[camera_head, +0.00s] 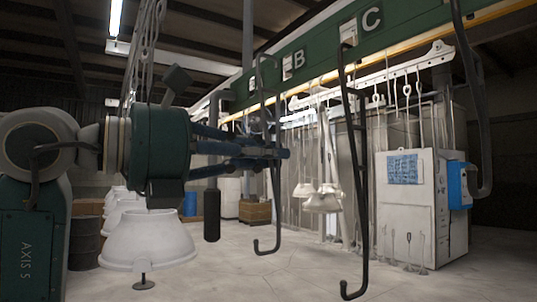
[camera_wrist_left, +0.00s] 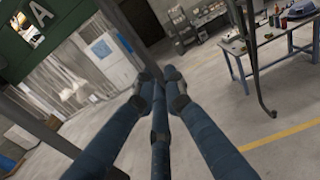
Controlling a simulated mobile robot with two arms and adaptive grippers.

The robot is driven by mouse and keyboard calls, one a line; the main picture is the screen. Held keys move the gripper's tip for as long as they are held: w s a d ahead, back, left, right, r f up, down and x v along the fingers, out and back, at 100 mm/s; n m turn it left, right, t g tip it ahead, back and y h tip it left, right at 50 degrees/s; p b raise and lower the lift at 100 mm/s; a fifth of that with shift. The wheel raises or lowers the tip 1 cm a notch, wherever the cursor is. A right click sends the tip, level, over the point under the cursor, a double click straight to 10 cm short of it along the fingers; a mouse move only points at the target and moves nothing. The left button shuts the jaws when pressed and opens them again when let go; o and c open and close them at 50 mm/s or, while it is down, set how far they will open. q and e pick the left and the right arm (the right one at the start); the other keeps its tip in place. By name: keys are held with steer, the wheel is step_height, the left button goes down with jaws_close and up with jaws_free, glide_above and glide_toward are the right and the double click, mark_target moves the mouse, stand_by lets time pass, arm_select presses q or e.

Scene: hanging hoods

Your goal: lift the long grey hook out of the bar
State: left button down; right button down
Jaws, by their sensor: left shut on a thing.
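My left gripper (camera_head: 284,153) has blue fingers and reaches in from the left in the head view. Its fingers are closed around the shaft of a long dark grey hook (camera_head: 276,205), which hangs upright in front of the green bar (camera_head: 325,55). The hook's upper end is near the letter B, and its bent foot hangs free above the floor. In the left wrist view the fingers (camera_wrist_left: 165,82) converge on the grey shaft (camera_wrist_left: 128,35). The fingers hide the gripped part. My right gripper is not in view.
Other dark hooks hang right of it, one near the letter C (camera_head: 355,160) and one farther right (camera_head: 470,90). White hoods (camera_head: 322,200) hang behind. A white cabinet (camera_head: 408,205) stands at right. A workbench (camera_wrist_left: 262,42) shows in the wrist view. The floor below is open.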

arm_select(q)
steer(key=b+v, duration=0.1)
steer(key=v, duration=0.9)
steer(key=shift+r, duration=0.25)
steer(key=shift+w, duration=0.1)
